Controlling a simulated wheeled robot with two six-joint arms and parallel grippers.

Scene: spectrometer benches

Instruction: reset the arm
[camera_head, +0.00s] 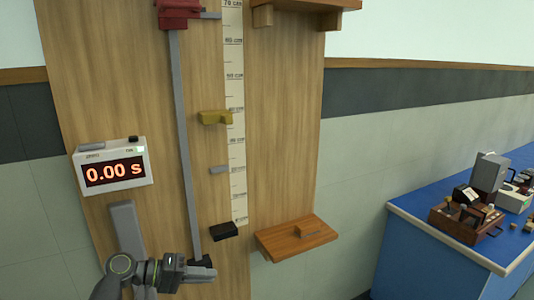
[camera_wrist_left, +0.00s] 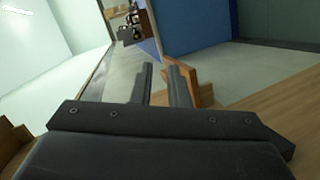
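My left gripper (camera_head: 208,272) is at the lower part of the wooden board in the head view, near the foot of the grey vertical rail (camera_head: 181,130). It points to the right. In the left wrist view, its two dark fingers (camera_wrist_left: 163,75) stand apart with grey floor between them and nothing held. A reddish-brown wooden piece (camera_wrist_left: 205,96) shows just right of the fingers; I cannot tell whether they touch. My right gripper is in neither view.
The wooden board (camera_head: 285,130) carries a ruler (camera_head: 234,60), a yellow marker (camera_head: 215,117), a red block (camera_head: 178,14), a black block (camera_head: 223,231) and a low shelf (camera_head: 280,244). A timer (camera_head: 112,168) reads 0.00 s. A blue bench (camera_head: 420,235) with equipment stands right.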

